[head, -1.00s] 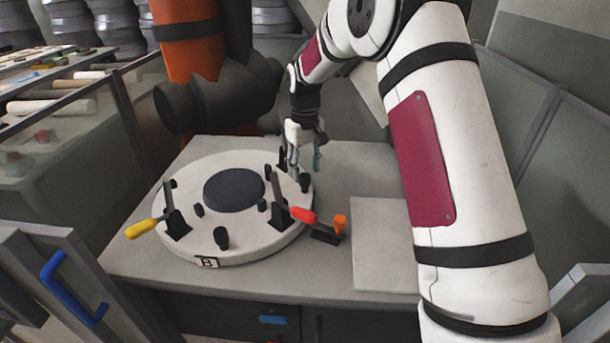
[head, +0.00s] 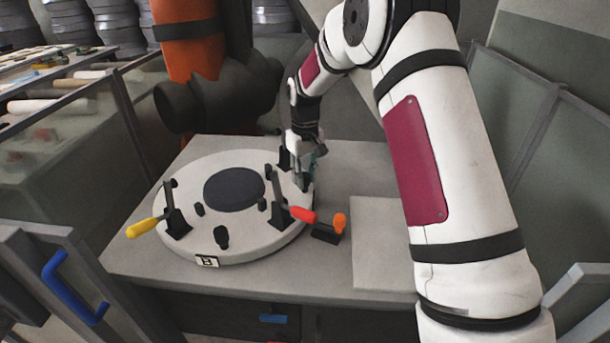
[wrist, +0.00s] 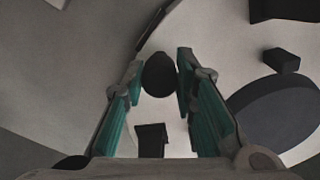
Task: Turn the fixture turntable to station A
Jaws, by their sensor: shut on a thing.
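The fixture turntable (head: 265,235) is a pale round disc with a dark round centre pad (head: 233,189). It sits on a grey bench. A plate marked B (head: 207,261) faces front on its rim. Black knobs stand near its edge, one at the front (head: 221,237). My gripper (head: 305,182) is at the disc's right rear edge. In the wrist view, its fingers (wrist: 160,78) are shut on a dark round knob (wrist: 159,76). That knob is mostly hidden by the fingers in the head view. No plate marked A shows.
A black block with an orange tip (head: 340,224) sits beside the disc's right front edge. A pale flat board (head: 380,250) lies on the bench at right. A dark-and-orange machine arm (head: 205,95) hangs behind.

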